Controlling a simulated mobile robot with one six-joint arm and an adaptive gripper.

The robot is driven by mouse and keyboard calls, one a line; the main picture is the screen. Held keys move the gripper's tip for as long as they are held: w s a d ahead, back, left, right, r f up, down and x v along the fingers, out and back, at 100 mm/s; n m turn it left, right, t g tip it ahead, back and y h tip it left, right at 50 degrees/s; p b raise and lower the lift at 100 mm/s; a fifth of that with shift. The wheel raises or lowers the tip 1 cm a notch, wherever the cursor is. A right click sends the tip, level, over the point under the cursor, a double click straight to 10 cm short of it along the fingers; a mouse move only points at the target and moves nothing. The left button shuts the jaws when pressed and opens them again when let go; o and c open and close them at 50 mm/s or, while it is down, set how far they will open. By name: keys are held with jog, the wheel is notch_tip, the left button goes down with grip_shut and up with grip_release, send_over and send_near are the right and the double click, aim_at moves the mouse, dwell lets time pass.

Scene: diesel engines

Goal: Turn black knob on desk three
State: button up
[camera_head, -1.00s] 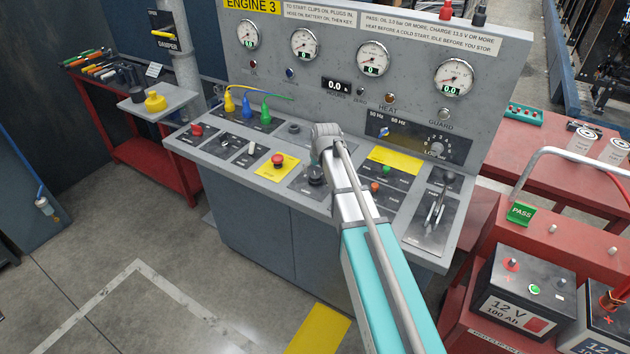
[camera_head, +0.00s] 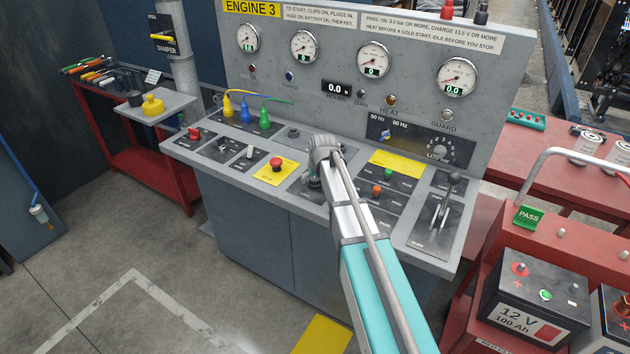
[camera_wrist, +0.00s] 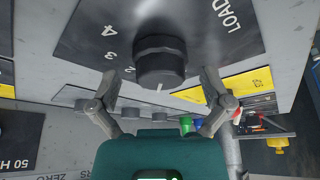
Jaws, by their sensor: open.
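In the wrist view a black ribbed knob (camera_wrist: 160,62) with a pale pointer mark sits on a dark plate marked with numbers and LOAD. My gripper (camera_wrist: 159,78) is open, one finger on each side of the knob with a gap showing at both. Contact is not visible. In the head view my gripper (camera_head: 314,180) is over the middle of the desk (camera_head: 236,183) under the ENGINE 3 sign (camera_head: 252,8), and my arm's end largely covers what lies beneath it.
A red stop button (camera_head: 276,163) on a yellow plate lies left of my gripper. Green and orange buttons and levers (camera_head: 437,211) lie to the right. Coloured plugs (camera_head: 245,110) stand behind left. A red bench with a 12 V battery (camera_head: 530,300) stands at right; the left floor is clear.

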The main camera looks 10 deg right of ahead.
jog(key=c, duration=1.2)
jog(key=shift+n, duration=0.4)
jog(key=n+y, duration=0.1)
jog(key=n, duration=0.3)
jog(key=shift+g+y, duration=0.4)
jog(key=shift+n+g+y, duration=0.4)
jog(key=shift+n+y, duration=0.1)
jog(key=shift+n, duration=1.1)
